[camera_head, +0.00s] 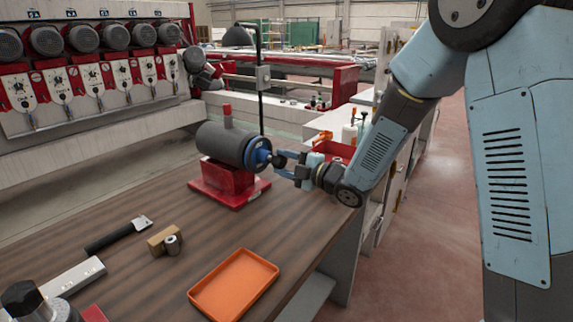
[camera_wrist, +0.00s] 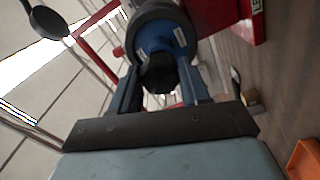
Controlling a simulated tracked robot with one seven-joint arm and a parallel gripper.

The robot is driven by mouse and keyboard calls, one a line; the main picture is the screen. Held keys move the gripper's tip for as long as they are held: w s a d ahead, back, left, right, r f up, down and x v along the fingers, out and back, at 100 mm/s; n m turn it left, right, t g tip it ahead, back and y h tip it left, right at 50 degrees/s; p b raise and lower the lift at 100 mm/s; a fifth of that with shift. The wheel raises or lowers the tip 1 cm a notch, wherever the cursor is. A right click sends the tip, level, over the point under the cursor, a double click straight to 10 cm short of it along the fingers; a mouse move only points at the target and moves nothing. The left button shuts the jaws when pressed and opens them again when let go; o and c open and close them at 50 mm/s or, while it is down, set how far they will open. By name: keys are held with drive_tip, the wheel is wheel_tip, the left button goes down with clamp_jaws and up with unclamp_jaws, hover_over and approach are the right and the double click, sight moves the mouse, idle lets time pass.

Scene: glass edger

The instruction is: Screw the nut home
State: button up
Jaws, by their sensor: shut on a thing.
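A dark grey cylindrical spindle housing (camera_head: 221,144) lies on a red base (camera_head: 221,181) on the bench, with a blue disc (camera_head: 257,150) on its right end. The disc also shows in the wrist view (camera_wrist: 153,30). My gripper (camera_head: 277,160) reaches in from the right, level with the disc. In the wrist view its two blue fingers (camera_wrist: 158,76) are on either side of a dark nut (camera_wrist: 158,74), shut on it, in front of the disc. The nut's thread and seating are hidden, so I cannot tell how close it sits to the disc.
An orange tray (camera_head: 234,285) lies at the bench front. A dark-handled tool (camera_head: 112,236), a wooden block (camera_head: 160,239) and a small metal cylinder (camera_head: 173,245) lie to the left. A black upright post (camera_head: 260,100) stands behind the housing. Bare bench top surrounds the base.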

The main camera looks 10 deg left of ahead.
drive_tip(key=shift+x, duration=0.8)
drive_tip(key=shift+m, duration=0.3)
drive_tip(key=shift+m, duration=1)
drive_tip(key=m, duration=1.3)
drive_tip(key=shift+m, duration=0.3)
drive_tip(key=m, duration=0.5)
drive_tip(key=shift+m, duration=0.3)
drive_tip(key=m, duration=0.5)
drive_tip(key=shift+m, duration=0.4)
